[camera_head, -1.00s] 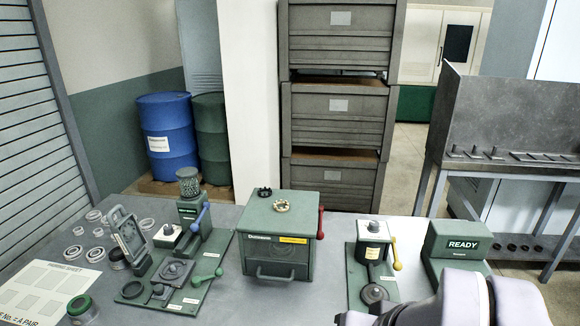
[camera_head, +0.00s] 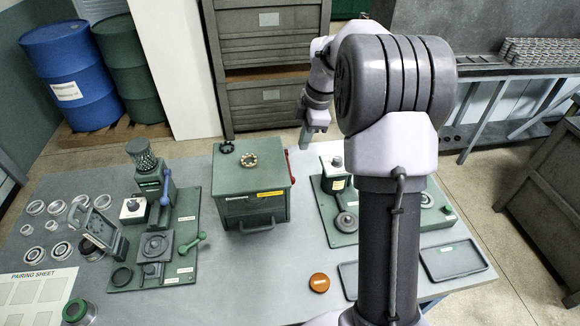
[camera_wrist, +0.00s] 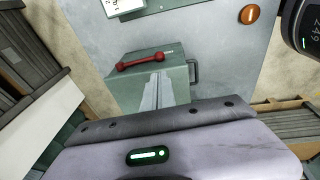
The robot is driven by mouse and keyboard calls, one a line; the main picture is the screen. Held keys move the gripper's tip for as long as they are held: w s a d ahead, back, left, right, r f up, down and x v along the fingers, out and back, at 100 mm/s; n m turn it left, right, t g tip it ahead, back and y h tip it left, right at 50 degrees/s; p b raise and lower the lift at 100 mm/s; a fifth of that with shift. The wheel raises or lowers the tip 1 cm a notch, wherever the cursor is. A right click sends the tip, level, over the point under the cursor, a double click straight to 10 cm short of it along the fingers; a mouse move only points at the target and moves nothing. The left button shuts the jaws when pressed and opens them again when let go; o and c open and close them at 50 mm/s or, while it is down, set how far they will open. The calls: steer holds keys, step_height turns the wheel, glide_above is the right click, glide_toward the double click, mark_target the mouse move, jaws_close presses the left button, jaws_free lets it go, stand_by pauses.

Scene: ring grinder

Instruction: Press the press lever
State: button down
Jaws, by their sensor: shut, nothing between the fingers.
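I cannot tell which lever is the press lever. In the head view, a green fixture on the left has a blue lever (camera_head: 165,187) and a low green-handled lever (camera_head: 192,244). A dark green box (camera_head: 250,195) has a red lever (camera_head: 288,166) on its right side; that red lever also shows in the wrist view (camera_wrist: 145,61). The right-hand fixture (camera_head: 334,183) is partly behind my arm, and its yellow lever is hidden. My gripper (camera_head: 305,142) is shut and empty, raised behind the right-hand fixture and to the right of the box, touching no lever.
Rings (camera_head: 62,250) and a pairing sheet (camera_head: 38,290) lie at the left of the table. The table in front of the box is clear. Drawer cabinets (camera_head: 265,50) stand behind.

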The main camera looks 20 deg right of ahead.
mark_target(294, 182)
steer(key=f+b, duration=0.1)
steer(key=f, duration=0.3)
steer(key=w+a+f+b, duration=0.1)
steer(key=f, duration=0.4)
steer(key=w+a+f+b, duration=0.1)
steer(key=f, duration=0.3)
steer(key=shift+w+f, duration=0.15)
steer(key=shift+f, duration=0.2)
steer(key=shift+b, duration=0.35)
step_height(294, 182, down, 3)
steer(key=t+b, duration=0.1)
steer(key=b, duration=0.6)
steer(key=shift+t, duration=0.3)
steer(key=f+t+b, duration=0.1)
steer(key=b, duration=0.3)
steer(key=shift+s+h, duration=0.2)
steer(key=shift+h, duration=0.1)
steer(key=shift+w+f+b, duration=0.1)
steer(key=shift+f+b, duration=0.8)
steer(key=shift+b, duration=0.2)
